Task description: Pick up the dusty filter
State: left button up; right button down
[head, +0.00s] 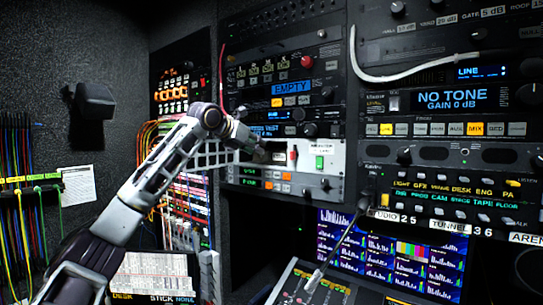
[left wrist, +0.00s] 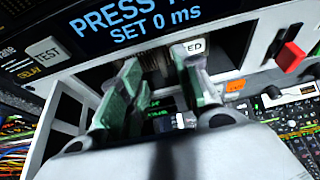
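My left gripper (head: 262,151) is at the left end of the white rack panel (head: 325,152) in the head view. In the left wrist view its two greenish fingers (left wrist: 158,82) stand apart at a dark slot below the blue "PRESS" display. I see no clear grip on anything. A white grid (head: 213,156) shows just left of the gripper, partly behind my arm. No piece is clearly recognisable as the filter. My right gripper is not in view.
Rack units with knobs and buttons surround the slot. A red switch (left wrist: 291,55) sits to its right. Bundled coloured cables (head: 150,140) hang at the left. A gooseneck microphone (head: 342,243) rises in front of the monitor (head: 385,255).

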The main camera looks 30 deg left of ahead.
aim_at(269, 156)
pick_arm(q)
jog(key=shift+w+f, duration=0.1)
jog(key=shift+w, duration=0.05)
jog(key=shift+w, duration=0.1)
jog(key=shift+p+x, duration=0.75)
jog(key=shift+x, duration=1.95)
grip_shut()
